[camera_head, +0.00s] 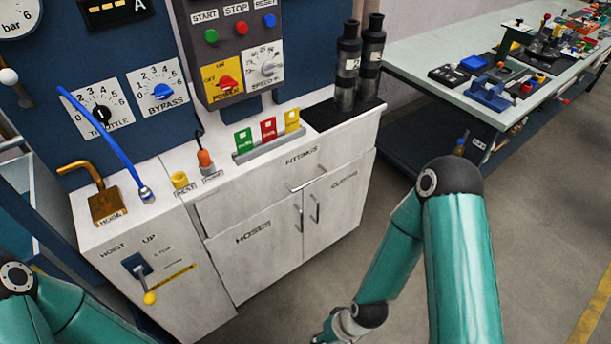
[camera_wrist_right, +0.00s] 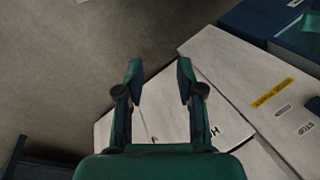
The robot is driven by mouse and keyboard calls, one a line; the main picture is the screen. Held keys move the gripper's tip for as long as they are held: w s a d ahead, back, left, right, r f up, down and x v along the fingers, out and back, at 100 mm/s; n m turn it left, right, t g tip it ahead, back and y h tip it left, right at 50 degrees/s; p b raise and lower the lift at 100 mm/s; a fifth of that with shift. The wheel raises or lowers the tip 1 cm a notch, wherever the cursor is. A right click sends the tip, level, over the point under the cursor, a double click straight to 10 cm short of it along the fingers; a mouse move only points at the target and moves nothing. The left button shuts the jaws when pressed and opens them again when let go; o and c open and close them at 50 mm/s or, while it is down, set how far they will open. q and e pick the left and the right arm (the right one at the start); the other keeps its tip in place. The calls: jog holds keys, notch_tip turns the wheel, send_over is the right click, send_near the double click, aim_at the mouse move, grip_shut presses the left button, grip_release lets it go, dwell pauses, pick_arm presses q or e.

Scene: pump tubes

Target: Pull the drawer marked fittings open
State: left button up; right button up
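The drawer marked FITTINGS (camera_head: 262,205) is the top front of the white cabinet in the head view. Its front looks level with the cabinet, so it appears shut. Its bar handle (camera_head: 307,181) sits below the label, and no gripper touches it. My right arm comes in from the right and bends down to the bottom edge of the head view, where its hand is mostly cut off. In the right wrist view my right gripper (camera_wrist_right: 160,75) is open and empty, with floor and pale cabinet surfaces behind its fingers. My left gripper is out of view.
A hoist lever (camera_head: 147,285) stands at the left. Dark pump cylinders (camera_head: 347,70) stand on the cabinet top. A workbench (camera_head: 440,50) is at the back right. Floor before the cabinet is clear.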

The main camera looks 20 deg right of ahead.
dwell(0.3)
jog(key=n+t+h+b, duration=0.5)
jog(key=n+t+b, duration=1.25)
jog(key=b, duration=0.95)
send_near(310, 183)
jog(key=w+n, duration=0.1)
jog(key=w, duration=0.2)
jog(key=w+g+b, duration=0.1)
jog(key=w, duration=0.3)
jog(key=w+d+n+g+b, duration=0.1)
jog(key=w, duration=0.2)
jog(key=shift+w+f+n, duration=0.25)
jog(key=shift+w+n, duration=0.1)
